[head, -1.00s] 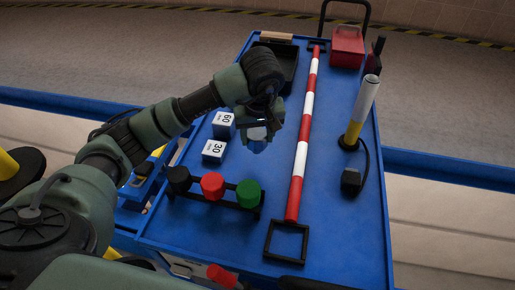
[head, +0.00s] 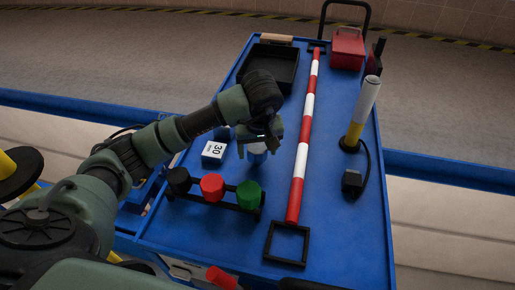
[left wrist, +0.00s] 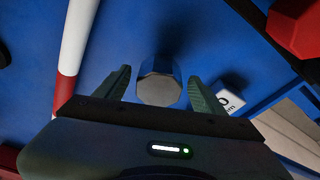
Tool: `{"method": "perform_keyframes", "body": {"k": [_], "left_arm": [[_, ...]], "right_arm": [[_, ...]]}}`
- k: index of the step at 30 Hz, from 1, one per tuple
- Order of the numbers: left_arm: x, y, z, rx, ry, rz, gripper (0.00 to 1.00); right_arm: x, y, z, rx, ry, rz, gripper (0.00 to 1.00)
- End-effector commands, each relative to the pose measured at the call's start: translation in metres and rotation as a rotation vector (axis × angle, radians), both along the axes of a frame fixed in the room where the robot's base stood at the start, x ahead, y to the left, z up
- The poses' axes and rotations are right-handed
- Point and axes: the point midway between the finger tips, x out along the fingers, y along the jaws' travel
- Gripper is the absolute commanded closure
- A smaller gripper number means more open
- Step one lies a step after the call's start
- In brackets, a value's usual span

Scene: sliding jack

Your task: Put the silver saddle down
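The silver saddle is a small, shiny, faceted piece that mirrors the blue around it. In the head view the silver saddle (head: 257,153) shows just under my left gripper (head: 262,138), low over or on the blue cart top; whether it touches the surface is hard to tell. In the left wrist view the silver saddle (left wrist: 159,88) sits between the two fingers of my left gripper (left wrist: 160,78), with a blue gap on each side. The fingers are apart. My right gripper is not in view.
A rack with black, red and green knobs (head: 213,188) stands close in front. A white block marked 30 (head: 214,152) is left of the saddle. A red-and-white pole (head: 301,150) runs along the right. A black tray (head: 272,68) lies at the back.

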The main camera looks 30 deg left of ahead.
Motion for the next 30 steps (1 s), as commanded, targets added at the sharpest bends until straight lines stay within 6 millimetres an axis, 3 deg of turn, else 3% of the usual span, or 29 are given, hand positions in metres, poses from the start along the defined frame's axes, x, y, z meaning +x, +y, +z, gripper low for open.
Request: {"method": "perform_keyframes", "body": {"k": [11,13,24,30], "left_arm": [[0.0,0.0,0.002,0.0,0.0,0.0,0.28],[0.0,-0.001,0.007,-0.001,-0.002,-0.001,0.28],[-0.015,-0.011,0.085,0.001,-0.007,-0.001,0.28],[-0.021,-0.016,0.111,0.001,-0.002,-0.001,0.28]], "right_arm": [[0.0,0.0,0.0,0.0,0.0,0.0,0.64],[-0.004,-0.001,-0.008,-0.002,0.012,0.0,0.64],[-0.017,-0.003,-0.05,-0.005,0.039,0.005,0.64],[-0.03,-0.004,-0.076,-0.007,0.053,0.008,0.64]]}}
